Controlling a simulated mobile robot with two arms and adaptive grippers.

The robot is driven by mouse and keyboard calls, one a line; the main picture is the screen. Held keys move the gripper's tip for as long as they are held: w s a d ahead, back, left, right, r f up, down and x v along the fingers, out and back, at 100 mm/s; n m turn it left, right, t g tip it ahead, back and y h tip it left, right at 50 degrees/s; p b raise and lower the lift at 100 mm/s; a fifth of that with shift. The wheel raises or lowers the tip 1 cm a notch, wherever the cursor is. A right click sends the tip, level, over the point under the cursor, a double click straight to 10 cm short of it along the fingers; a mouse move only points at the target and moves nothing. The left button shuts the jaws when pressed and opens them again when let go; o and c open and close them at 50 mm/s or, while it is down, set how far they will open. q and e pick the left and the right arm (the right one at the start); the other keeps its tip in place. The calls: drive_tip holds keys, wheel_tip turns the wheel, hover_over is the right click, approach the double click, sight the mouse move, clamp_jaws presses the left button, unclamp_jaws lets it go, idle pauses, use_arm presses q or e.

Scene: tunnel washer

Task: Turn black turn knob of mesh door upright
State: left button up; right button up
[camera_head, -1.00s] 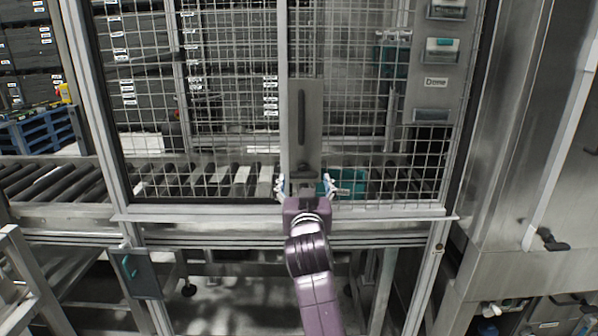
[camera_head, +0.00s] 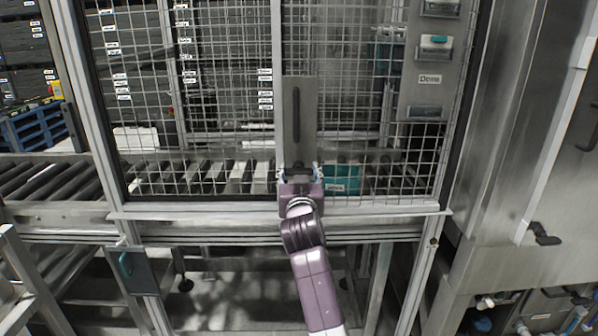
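The mesh door (camera_head: 225,130) fills the middle of the head view, with a grey metal plate (camera_head: 305,120) that carries a black vertical handle (camera_head: 296,118). The black turn knob (camera_head: 298,168) sits low on this plate and is partly hidden by my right gripper. My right gripper (camera_head: 300,174) points at the door from below, with one finger on each side of the knob. The fingers are fairly close together, but whether they touch the knob is too small to tell. The knob's exact angle is hidden. My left gripper is not in view.
A horizontal frame bar (camera_head: 200,212) runs below the door. A roller conveyor (camera_head: 215,178) and a teal crate (camera_head: 342,178) show behind the mesh. A control panel (camera_head: 430,65) is at upper right, beside a steel machine housing (camera_head: 515,110). A small box (camera_head: 133,272) hangs at lower left.

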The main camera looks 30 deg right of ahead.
drive_tip(key=c, duration=0.4)
drive_tip(key=n+p, duration=0.2)
drive_tip(key=shift+r+n, duration=0.15)
drive_tip(key=shift+n, duration=0.15)
drive_tip(key=n+p, duration=0.3)
drive_tip(key=n, duration=0.2)
drive_tip(key=shift+w+a, duration=0.1)
drive_tip(key=n+p, duration=0.1)
drive_tip(key=n, duration=0.2)
drive_tip(key=n+p, duration=0.2)
drive_tip(key=shift+f+n, duration=0.2)
drive_tip(key=shift+n, duration=0.2)
drive_tip(key=shift+a+f+n+p, duration=0.1)
drive_tip(key=shift+f+n+p, duration=0.1)
drive_tip(key=shift+n+p, duration=1.6)
drive_tip(key=shift+n+b, duration=0.4)
drive_tip(key=shift+n, duration=0.2)
